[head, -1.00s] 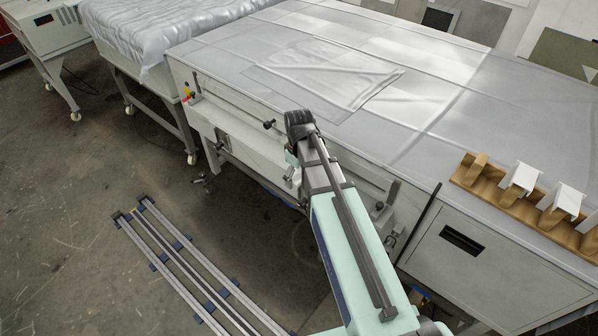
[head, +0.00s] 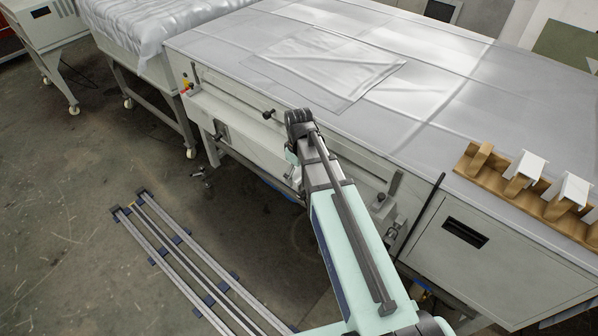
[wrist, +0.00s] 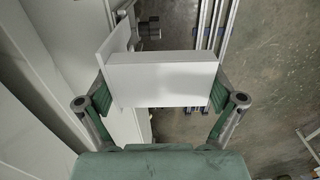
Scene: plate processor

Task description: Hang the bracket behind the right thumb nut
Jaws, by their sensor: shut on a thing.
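In the wrist view, my gripper (wrist: 161,95) is shut on a white angled bracket (wrist: 163,80), with one green-padded finger at each end. The bracket's upright flange rises at its far left edge. A dark knob (wrist: 152,26) on a metal fitting shows just beyond the bracket; I cannot tell which thumb nut it is. In the head view, a black knob (head: 268,114) sticks out from the machine's long front side, left of my arm. Another dark knobbed fitting (head: 381,203) sits right of my arm.
A wooden rack (head: 468,165) with white brackets (head: 527,170) stands on the machine top (head: 440,120) at the right. A dark rod (head: 424,212) leans at the machine front. Floor rails (head: 190,260) lie at lower left, with open floor around them.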

